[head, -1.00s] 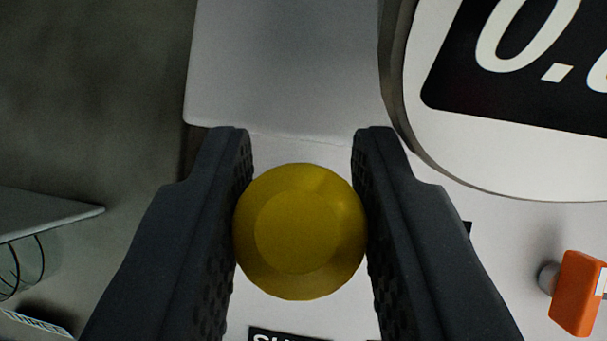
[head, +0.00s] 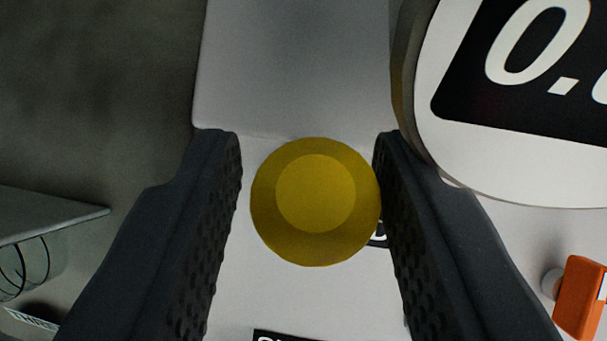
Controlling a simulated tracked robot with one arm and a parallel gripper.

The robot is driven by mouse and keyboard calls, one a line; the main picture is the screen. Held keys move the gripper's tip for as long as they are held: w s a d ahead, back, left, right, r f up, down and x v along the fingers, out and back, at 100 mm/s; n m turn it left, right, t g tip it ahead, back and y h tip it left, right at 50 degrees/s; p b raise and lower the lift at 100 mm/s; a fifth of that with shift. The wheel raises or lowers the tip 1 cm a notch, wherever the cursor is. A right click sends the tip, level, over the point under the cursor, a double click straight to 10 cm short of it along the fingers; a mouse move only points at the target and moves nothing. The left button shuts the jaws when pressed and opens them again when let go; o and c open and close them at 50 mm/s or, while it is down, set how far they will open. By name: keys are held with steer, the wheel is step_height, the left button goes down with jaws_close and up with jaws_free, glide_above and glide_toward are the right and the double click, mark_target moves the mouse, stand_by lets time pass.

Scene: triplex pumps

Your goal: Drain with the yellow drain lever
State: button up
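The yellow drain lever (head: 315,202) shows end-on as a round yellow knob between the fingers of my gripper (head: 308,150). My gripper is open. There is a clear gap between the knob and the left finger. The right finger is very close to the knob's right side; I cannot tell whether it touches. The rest of the lever behind the knob is hidden.
A round gauge (head: 480,165) with a black display reading "0." and a cut-off digit stands close at the upper right. An orange handle (head: 580,298) is at the lower right. A grey ledge (head: 45,215) and a wire coil (head: 25,268) are at the left.

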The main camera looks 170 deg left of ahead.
steer(key=shift+w+d+r, duration=0.1)
steer(key=shift+d, duration=0.15)
steer(key=v, duration=1.3)
steer(key=shift+r+b, duration=0.2)
steer(key=shift+b, duration=0.1)
